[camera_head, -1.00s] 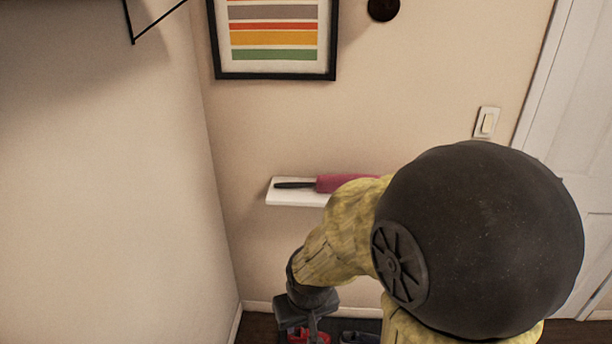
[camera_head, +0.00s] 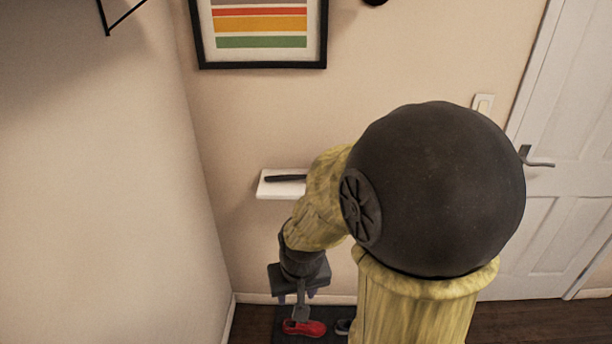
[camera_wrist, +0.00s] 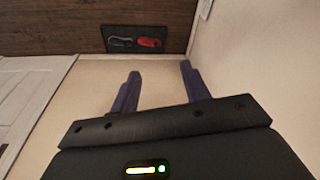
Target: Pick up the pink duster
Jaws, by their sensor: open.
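The duster (camera_head: 285,178) lies on a small white wall shelf (camera_head: 280,190). Only its dark handle shows now in the head view; the pink part is hidden behind my arm. My gripper (camera_head: 297,297) hangs below the level of the shelf in the picture, pointing down, open and apart from the duster. In the wrist view my gripper (camera_wrist: 160,70) shows two dark purple fingers spread apart with nothing between them. The duster does not show in the wrist view.
A red shoe (camera_head: 304,327) and a dark shoe stand on a dark mat (camera_wrist: 150,31) on the wooden floor. A white door (camera_head: 560,190) is at the right, a wall at the left. A striped framed picture (camera_head: 260,30) hangs above the shelf.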

